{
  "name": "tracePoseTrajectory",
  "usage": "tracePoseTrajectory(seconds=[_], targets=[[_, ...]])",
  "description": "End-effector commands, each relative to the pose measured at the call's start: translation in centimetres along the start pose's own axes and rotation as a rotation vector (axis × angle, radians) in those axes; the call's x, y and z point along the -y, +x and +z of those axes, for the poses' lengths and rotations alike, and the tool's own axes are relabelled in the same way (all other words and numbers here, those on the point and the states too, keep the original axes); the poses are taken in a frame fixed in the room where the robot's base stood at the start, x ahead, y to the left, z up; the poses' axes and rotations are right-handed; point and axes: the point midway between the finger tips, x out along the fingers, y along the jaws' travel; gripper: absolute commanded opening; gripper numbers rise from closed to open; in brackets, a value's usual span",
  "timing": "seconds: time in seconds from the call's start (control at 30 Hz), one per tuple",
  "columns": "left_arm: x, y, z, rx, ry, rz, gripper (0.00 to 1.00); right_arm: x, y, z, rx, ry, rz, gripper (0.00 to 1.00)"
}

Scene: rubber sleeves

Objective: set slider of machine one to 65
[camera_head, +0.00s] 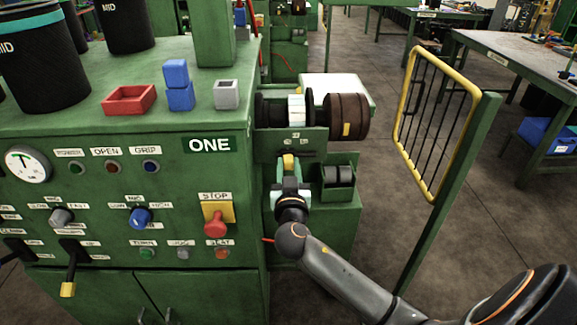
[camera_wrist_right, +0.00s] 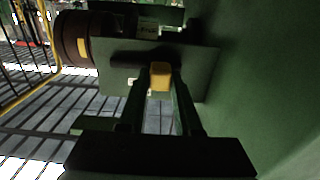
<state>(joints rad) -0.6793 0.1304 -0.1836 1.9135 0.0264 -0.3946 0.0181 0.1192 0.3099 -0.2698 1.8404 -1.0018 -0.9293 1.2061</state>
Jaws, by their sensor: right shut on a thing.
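Machine one (camera_head: 150,75) is a green cabinet with a "ONE" label on its front. A yellow slider knob (camera_head: 289,161) shows on the green block at the machine's right side, below the roller. My right gripper (camera_head: 290,178) reaches up to it from below and is shut on the knob. In the right wrist view the yellow knob (camera_wrist_right: 159,75) sits between the two dark fingertips (camera_wrist_right: 160,84). The slider's scale and its reading cannot be made out. My left gripper is not in view.
A dark roller with a brown end (camera_head: 346,115) is just above the gripper. A red stop button (camera_head: 215,225) juts from the front panel. A yellow-framed gate (camera_head: 436,110) on a green post stands to the right. Open floor lies between gate and machine.

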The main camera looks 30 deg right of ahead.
Motion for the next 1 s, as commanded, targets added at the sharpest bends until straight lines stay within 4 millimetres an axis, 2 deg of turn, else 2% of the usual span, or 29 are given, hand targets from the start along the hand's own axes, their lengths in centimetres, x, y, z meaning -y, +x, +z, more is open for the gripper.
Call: tracePoseTrajectory(seconds=[0.03,0.17,1.0], targets=[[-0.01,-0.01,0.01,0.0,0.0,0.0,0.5,0.01,0.01,-0.02,0.0,0.0,0.0,0.13],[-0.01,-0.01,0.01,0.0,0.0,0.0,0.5,0.01,0.01,-0.02,0.0,0.0,0.0,0.0],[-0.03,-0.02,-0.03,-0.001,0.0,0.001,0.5,0.01,0.03,-0.07,-0.001,0.001,0.0,0.0]])
